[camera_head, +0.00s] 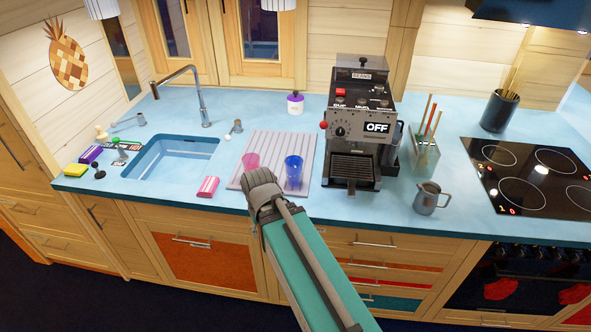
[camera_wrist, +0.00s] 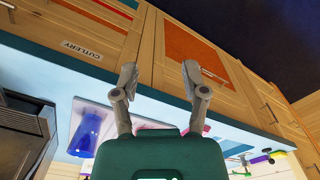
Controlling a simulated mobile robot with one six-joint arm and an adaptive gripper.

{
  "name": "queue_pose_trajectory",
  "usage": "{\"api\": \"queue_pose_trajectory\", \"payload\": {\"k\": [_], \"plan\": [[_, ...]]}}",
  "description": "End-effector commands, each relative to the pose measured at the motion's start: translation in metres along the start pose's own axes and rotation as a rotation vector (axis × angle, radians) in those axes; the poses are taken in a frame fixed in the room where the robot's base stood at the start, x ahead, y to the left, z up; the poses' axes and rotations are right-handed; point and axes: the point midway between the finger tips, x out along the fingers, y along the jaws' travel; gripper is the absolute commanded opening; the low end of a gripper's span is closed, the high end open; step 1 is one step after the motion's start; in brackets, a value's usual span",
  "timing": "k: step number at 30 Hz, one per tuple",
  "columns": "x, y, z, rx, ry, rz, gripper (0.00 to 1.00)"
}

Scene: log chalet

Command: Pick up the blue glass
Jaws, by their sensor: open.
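The blue glass (camera_head: 293,171) stands upright on the ribbed drying mat (camera_head: 266,139), right of a pink glass (camera_head: 251,161). My gripper (camera_head: 260,180) is at the counter's front edge, to the left of the blue glass and in front of the pink one, apart from the blue glass. In the wrist view, which looks upside down, my gripper (camera_wrist: 160,76) has its two fingers spread with nothing between them.
A coffee machine (camera_head: 357,130) stands close right of the mat. A sink (camera_head: 178,158) with a tap and a pink-and-white packet (camera_head: 208,187) are to the left. A metal pitcher (camera_head: 430,198) and a hob (camera_head: 530,175) are further right.

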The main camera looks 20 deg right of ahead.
Motion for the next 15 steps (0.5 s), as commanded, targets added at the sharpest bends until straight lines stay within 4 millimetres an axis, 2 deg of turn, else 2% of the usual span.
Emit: {"api": "queue_pose_trajectory", "payload": {"k": [8,15], "plan": [[0.0000,0.0001,0.0000,0.000,0.000,0.000,0.57],[0.0049,0.0031,-0.0056,-0.031,0.002,0.022,1.00]]}}
